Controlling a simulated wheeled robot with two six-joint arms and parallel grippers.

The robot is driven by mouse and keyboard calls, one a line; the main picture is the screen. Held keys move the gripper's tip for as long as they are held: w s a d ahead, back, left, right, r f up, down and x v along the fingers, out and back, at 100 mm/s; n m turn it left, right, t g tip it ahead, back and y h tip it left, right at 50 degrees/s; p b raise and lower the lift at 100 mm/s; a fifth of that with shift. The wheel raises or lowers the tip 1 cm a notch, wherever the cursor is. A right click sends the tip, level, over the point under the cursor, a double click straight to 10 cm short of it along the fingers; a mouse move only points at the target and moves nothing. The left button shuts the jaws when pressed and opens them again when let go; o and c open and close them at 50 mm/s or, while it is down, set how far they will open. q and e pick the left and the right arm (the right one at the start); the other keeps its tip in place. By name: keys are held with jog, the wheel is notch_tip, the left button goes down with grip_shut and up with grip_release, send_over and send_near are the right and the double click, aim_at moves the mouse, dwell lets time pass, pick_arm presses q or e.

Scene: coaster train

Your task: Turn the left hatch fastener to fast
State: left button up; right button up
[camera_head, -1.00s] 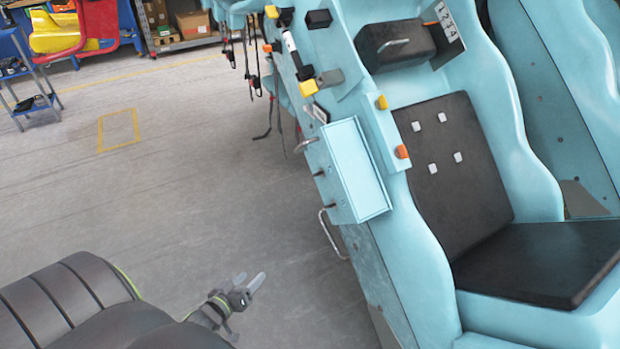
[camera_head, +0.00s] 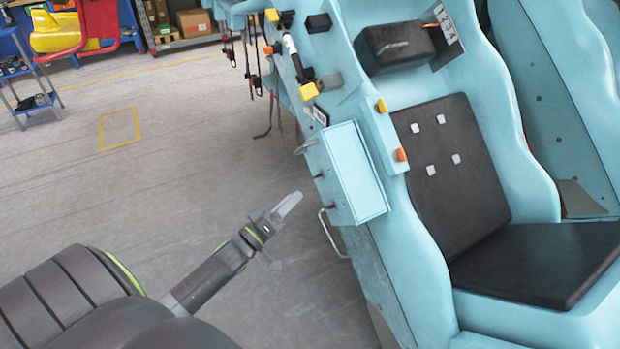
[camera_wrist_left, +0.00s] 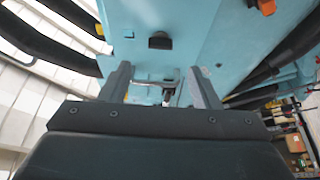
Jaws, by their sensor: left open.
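A light blue box (camera_head: 345,175) is fixed to the side of the coaster car. Two small dark fasteners show on its outer face, an upper one (camera_head: 318,175) and a lower one (camera_head: 331,206); I cannot tell how they are turned. My left gripper (camera_head: 283,234) is open and empty, below and left of the box and apart from it. In the left wrist view the gripper (camera_wrist_left: 163,82) has its fingers spread toward the blue side. A dark fastener (camera_wrist_left: 160,41) shows beyond them, and a small dark part lies between them. My right gripper is not in view.
A metal handle (camera_head: 332,233) sticks out below the box, and another (camera_head: 306,146) near its top. The black seat (camera_head: 455,170) is to the right. Straps hang from the car farther back.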

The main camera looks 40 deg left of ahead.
aim_at(314, 178)
pick_arm(q)
jog(key=p+x, duration=0.1)
jog(key=x, duration=0.7)
jog(key=c, duration=1)
